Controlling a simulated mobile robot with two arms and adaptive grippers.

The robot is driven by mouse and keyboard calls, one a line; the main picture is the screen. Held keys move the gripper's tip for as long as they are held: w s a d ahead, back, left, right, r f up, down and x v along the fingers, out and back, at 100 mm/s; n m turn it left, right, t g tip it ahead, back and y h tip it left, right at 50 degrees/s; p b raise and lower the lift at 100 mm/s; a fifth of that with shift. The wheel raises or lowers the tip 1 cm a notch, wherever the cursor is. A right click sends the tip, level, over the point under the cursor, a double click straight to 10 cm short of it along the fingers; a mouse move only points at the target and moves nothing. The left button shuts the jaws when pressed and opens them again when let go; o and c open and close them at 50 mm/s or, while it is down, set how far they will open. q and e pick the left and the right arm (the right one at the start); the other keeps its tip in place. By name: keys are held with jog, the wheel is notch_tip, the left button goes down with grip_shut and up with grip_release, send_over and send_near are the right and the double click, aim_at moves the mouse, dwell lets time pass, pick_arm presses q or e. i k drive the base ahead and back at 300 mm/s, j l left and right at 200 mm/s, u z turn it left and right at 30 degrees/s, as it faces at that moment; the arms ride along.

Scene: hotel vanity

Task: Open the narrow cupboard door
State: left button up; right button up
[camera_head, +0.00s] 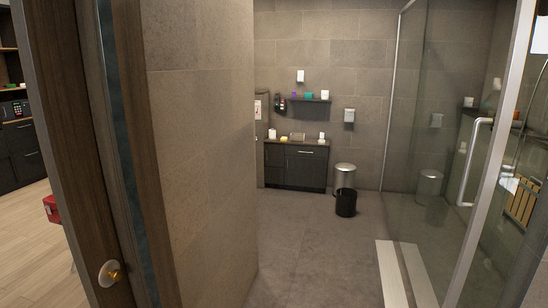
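A low dark vanity cabinet (307,172) stands far off against the back wall. Its left front section, a narrow cupboard door (275,156), looks shut. A wider front with a light horizontal handle is to its right. The narrow door's handle is too small to make out clearly. Neither of my grippers is in view.
A tiled wall corner (200,150) and a wooden door (85,150) with a round knob fill the left. A metal bin (345,174) and a black bin (345,205) stand right of the cabinet. A glass shower screen (435,120) is at right. Grey floor (310,250) between is clear.

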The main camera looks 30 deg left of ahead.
aim_at(274, 153)
jog(key=i+j+u, duration=0.25)
jog(key=i, duration=0.5)
jog(key=i+u, duration=0.1)
jog(key=i, duration=1.1)
jog(key=i+l+u, duration=0.15)
jog(key=i, duration=1)
jog(key=i+u, duration=0.15)
jog(key=i, duration=0.6)
jog(key=i+l+u, duration=0.15)
jog(key=i, duration=0.65)
jog(key=i+l+u, duration=0.1)
jog(key=i, duration=0.65)
jog(key=i+j+u, duration=0.1)
jog(key=i+u, duration=0.25)
jog(key=i, duration=0.85)
